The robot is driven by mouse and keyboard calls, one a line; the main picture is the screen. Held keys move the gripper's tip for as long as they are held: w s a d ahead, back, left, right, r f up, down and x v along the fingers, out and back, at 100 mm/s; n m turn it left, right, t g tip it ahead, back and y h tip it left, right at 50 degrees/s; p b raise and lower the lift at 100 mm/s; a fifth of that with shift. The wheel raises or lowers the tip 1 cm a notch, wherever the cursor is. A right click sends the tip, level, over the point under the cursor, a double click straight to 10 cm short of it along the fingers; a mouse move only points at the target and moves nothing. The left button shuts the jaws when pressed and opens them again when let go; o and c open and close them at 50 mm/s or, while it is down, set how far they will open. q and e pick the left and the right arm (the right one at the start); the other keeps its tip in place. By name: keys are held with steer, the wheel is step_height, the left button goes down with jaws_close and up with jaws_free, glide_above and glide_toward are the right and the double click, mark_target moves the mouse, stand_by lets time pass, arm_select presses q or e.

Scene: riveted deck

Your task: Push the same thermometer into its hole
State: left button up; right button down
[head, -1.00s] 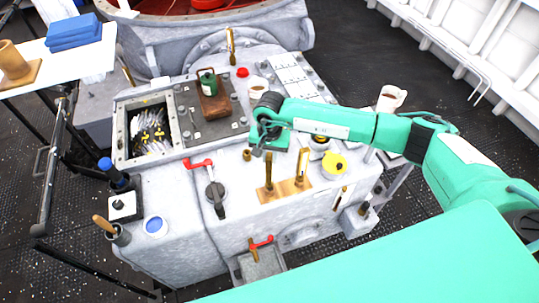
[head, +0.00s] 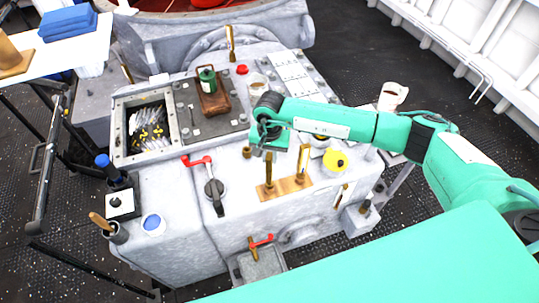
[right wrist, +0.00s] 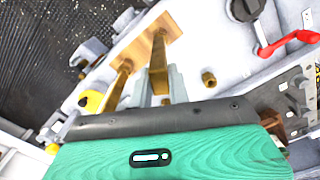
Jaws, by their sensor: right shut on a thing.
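Two brass thermometers stand upright side by side on a brass plate (head: 287,187) on the grey console. The left thermometer (head: 268,171) stands just below my right gripper (head: 261,151). In the right wrist view, the grey fingers (right wrist: 166,88) are shut on the upper part of this thermometer (right wrist: 158,62), above the brass plate (right wrist: 172,27). The other thermometer (head: 303,160) is untouched; it also shows in the right wrist view (right wrist: 119,86). The hole under the held thermometer is hidden, so its depth cannot be told. My left gripper is not in view.
A red-handled lever (head: 212,187) is left of the plate, and a yellow-topped part (head: 335,160) is to its right. A small brass fitting (head: 247,152) stands close behind. A white mug (head: 391,96) stands beyond my right forearm.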

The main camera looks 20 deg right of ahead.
steer(key=c, duration=1.3)
jaws_free()
steer(key=shift+o, duration=0.2)
step_height(320, 180, up, 14)
steer(key=b, duration=0.4)
steer(key=shift+w+f+b, duration=0.15)
steer(key=shift+b, duration=0.2)
